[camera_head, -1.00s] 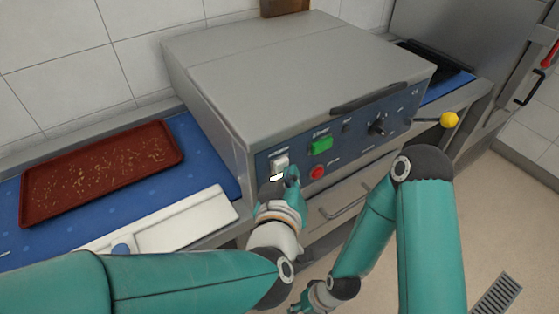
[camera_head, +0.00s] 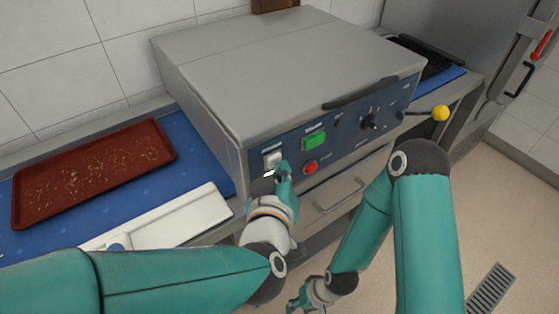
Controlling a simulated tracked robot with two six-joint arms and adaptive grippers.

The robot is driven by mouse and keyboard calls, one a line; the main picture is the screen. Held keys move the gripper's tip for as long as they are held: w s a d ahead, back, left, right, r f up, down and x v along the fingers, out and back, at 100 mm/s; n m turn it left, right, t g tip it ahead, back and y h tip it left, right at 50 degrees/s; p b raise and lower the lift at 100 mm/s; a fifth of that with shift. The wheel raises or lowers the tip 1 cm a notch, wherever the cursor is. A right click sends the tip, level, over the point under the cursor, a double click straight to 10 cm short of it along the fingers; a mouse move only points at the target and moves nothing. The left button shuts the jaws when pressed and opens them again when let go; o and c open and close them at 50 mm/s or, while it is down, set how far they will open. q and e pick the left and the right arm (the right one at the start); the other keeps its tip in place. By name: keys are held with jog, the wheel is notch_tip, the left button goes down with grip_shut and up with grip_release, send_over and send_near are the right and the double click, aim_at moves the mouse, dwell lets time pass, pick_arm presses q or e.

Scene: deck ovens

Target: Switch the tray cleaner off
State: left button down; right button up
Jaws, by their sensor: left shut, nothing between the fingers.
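The tray cleaner (camera_head: 285,70) is a grey metal box with a blue control panel on its front. The panel carries a white rocker switch (camera_head: 272,158), a green button (camera_head: 314,141), a red button (camera_head: 311,167) and a black knob (camera_head: 370,123). My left gripper (camera_head: 279,174) is shut and empty just below and in front of the white switch, covering its lower part; I cannot tell whether it touches. My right gripper (camera_head: 298,301) is low at the bottom of the view, away from the panel; its fingers are too small to judge.
A brown crumb-covered tray (camera_head: 90,172) lies on the blue belt (camera_head: 205,158) at left, with a white panel (camera_head: 180,219) in front. A lever with a yellow knob (camera_head: 440,113) sticks out at right. A drawer handle (camera_head: 340,197) is below the panel.

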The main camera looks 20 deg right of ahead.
pick_arm(q)
jog(key=shift+w+a+r, duration=0.15)
jog(key=shift+w+a, duration=0.05)
jog(key=shift+w, duration=0.15)
dwell(0.7)
